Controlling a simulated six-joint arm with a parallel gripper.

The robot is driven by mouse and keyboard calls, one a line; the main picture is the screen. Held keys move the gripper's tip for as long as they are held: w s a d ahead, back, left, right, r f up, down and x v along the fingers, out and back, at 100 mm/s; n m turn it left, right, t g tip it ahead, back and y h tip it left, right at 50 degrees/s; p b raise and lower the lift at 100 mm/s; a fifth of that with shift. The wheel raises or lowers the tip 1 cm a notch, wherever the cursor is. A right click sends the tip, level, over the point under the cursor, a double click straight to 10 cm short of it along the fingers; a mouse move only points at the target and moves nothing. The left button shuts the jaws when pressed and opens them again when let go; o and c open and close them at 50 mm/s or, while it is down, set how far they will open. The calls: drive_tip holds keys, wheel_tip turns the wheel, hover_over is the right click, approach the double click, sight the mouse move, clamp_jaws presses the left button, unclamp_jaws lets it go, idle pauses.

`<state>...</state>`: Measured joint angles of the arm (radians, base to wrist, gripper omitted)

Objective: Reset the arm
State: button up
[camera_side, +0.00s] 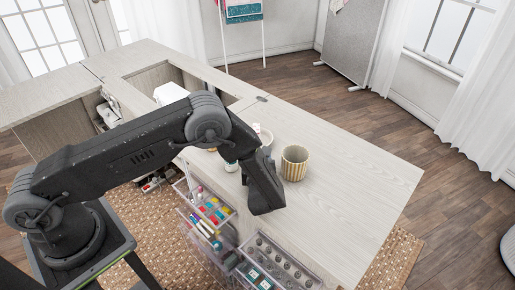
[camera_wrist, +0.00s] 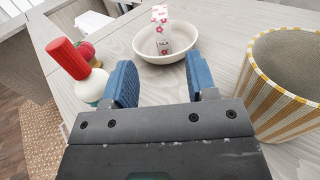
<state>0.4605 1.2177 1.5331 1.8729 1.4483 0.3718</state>
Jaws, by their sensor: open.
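My gripper (camera_wrist: 161,85) is open in the wrist view, with its two blue fingers apart and nothing between them. In the side view my gripper (camera_side: 266,198) hangs over the near edge of the cabinet top (camera_side: 345,200), pointing down. In the wrist view, a white bowl (camera_wrist: 150,52) holding a white item with pink flowers (camera_wrist: 161,30) stands beyond the fingers. A yellow-and-white striped cup (camera_wrist: 265,90) is close on the right; it also shows in the side view (camera_side: 294,165). A bottle with a red cap (camera_wrist: 68,58) stands on the left. The bowl is partly hidden by my arm in the side view.
Open clear drawers with colourful spools (camera_side: 212,212) and small bobbins (camera_side: 275,262) stick out below the near edge. A white machine (camera_side: 170,94) sits in the cabinet recess. The right part of the top is clear.

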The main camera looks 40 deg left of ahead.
drive_tip(key=shift+s+d, duration=0.1)
drive_tip(key=shift+d, duration=0.05)
drive_tip(key=s+a+r+n+g+h, duration=0.1)
drive_tip(key=s+a+r+n+g, duration=0.2)
drive_tip(key=s+r+n+g, duration=0.35)
drive_tip(key=s+a+r+n+g+h, duration=0.2)
drive_tip(key=s+a+r+n+g, duration=0.15)
drive_tip(key=s+r+n, duration=0.5)
drive_tip(key=s+d+r+n+t+h, duration=0.1)
drive_tip(key=s+d+r+n+h, duration=0.2)
drive_tip(key=s+r+n+h, duration=0.2)
drive_tip(key=s+d+r+n+t+h, duration=0.1)
drive_tip(key=s+d+r+n+h, duration=0.2)
drive_tip(key=s+r+n, duration=0.4)
wheel_tip(320, 180, up, 2)
drive_tip(key=shift+s+r+t+h, duration=0.1)
drive_tip(key=shift+s+t+h, duration=0.3)
drive_tip(key=shift+s+h, duration=0.7)
